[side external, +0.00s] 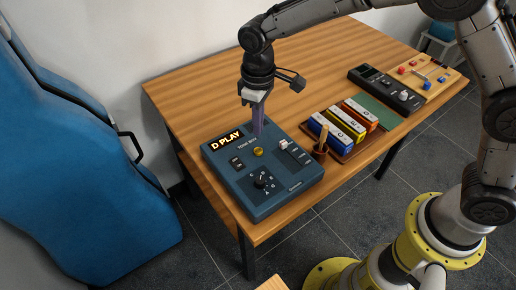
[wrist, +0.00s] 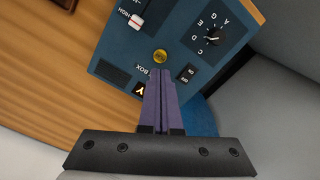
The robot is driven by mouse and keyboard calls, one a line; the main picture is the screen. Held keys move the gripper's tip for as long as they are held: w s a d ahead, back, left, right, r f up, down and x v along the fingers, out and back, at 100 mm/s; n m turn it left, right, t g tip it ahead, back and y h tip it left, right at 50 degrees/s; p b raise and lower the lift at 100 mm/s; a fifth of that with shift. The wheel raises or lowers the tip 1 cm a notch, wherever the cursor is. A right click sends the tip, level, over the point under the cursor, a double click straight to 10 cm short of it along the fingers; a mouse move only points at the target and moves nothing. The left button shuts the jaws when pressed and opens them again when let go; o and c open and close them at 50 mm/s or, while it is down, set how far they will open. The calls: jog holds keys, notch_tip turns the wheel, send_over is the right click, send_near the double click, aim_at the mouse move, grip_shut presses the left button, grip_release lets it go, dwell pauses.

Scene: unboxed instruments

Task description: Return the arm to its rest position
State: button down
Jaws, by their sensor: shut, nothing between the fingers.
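My gripper (side external: 259,133) is over the far part of a blue tone box (side external: 283,193), with its purple fingers pointing down. The fingers are shut with nothing between them, and they also show in the wrist view (wrist: 162,80). Their tips are close to a round yellow button (side external: 258,151); the button also shows just ahead of the tips in the wrist view (wrist: 160,56). I cannot tell whether the tips touch the box. The box's display (side external: 227,140) reads "D PLAY". A dial (side external: 263,181) with letters around it sits on the box's near part.
The box stands on a wooden table (side external: 200,90). To its right are blue, yellow and orange blocks (side external: 345,124) on a tray, a small cup with a stick (side external: 321,150), a dark device (side external: 386,90) and a wooden board (side external: 428,74). A blue case (side external: 70,160) stands left. The table's back left is clear.

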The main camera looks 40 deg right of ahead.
jog(key=shift+w+d, duration=0.1)
jog(key=shift+d, duration=0.05)
jog(key=s+d+r+m+t, duration=0.1)
jog(key=s+d+r+t, duration=0.15)
jog(key=d+r, duration=0.5)
jog(key=s+d+r+m+t, duration=0.1)
jog(key=s+d+r+m, duration=0.2)
jog(key=r, duration=0.7)
jog(key=s+d+r+t, duration=0.25)
jog(key=s+d, duration=0.45)
jog(key=s, duration=0.6)
jog(key=s+d+f+m, duration=0.1)
jog(key=s+f+m, duration=0.1)
jog(key=s+f, duration=0.4)
jog(key=shift+s, duration=0.9)
jog(key=c, duration=1.5)
grip_release()
jog(key=shift+d, duration=0.1)
jog(key=shift+c, duration=0.2)
